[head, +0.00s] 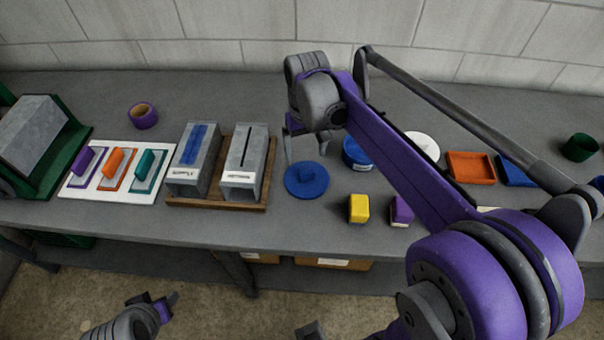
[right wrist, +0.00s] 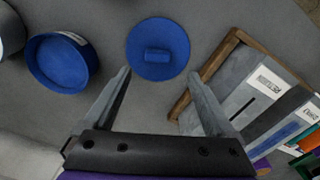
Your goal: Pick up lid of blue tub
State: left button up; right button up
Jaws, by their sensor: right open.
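The blue lid (head: 295,188), a round disc with a small block handle, lies flat on the bench. It also shows in the right wrist view (right wrist: 140,60). The blue tub (head: 353,152) stands just right of it, partly hidden by my right arm; in the right wrist view the tub (right wrist: 62,66) has a white label. My right gripper (head: 304,153) is open and empty above and behind the lid. In the right wrist view its fingertips (right wrist: 159,75) are apart, either side of the lid's near edge. Part of my left gripper (head: 165,306) shows low, off the bench; its jaws are unclear.
Left of the lid, a wooden tray (head: 268,188) holds two grey slotted boxes. A yellow block (head: 358,208) and a purple block (head: 402,211) stand at right front. An orange tray (head: 471,167) lies farther right. Bare bench lies around the lid.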

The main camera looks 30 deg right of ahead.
aim_at(307, 172)
notch_tip(307, 172, down, 3)
jog(key=shift+r, duration=0.2)
jog(key=f, duration=0.5)
jog(key=shift+d+f, duration=0.2)
jog(key=shift+f, duration=0.2)
jog(key=c, duration=1.4)
jog(key=shift+r, duration=0.1)
